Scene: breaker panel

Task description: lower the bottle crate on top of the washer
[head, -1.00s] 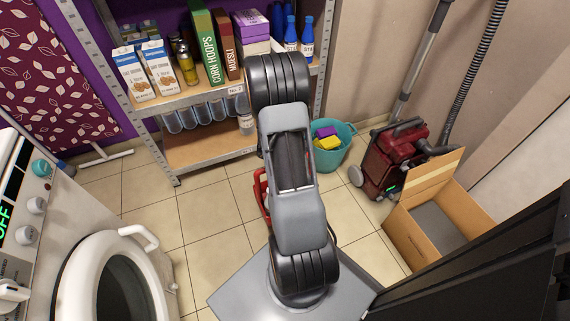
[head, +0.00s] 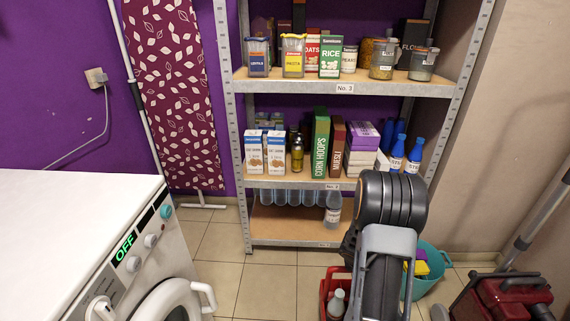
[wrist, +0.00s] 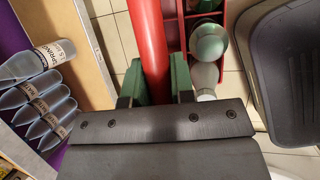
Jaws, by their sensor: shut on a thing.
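The red bottle crate (head: 324,297) shows low in the head view, left of my arm and partly cut off, with a bottle (head: 337,303) in it. In the wrist view my gripper (wrist: 156,85) is shut on the crate's red handle bar (wrist: 150,40). More of the crate (wrist: 232,22) and its bottles (wrist: 208,45) lie right of the bar. How high the crate hangs is unclear. The white washer (head: 65,215) stands at the left in the head view; the part of its top in view is bare. Its panel reads OFF. My arm hides the gripper there.
A metal shelf (head: 290,86) with food boxes and bottles stands at the back. Right of my arm are a teal bucket (head: 436,262) and a red vacuum cleaner (head: 510,300). The washer door handle (head: 204,296) sticks out. Tiled floor (head: 215,250) is clear between washer and shelf.

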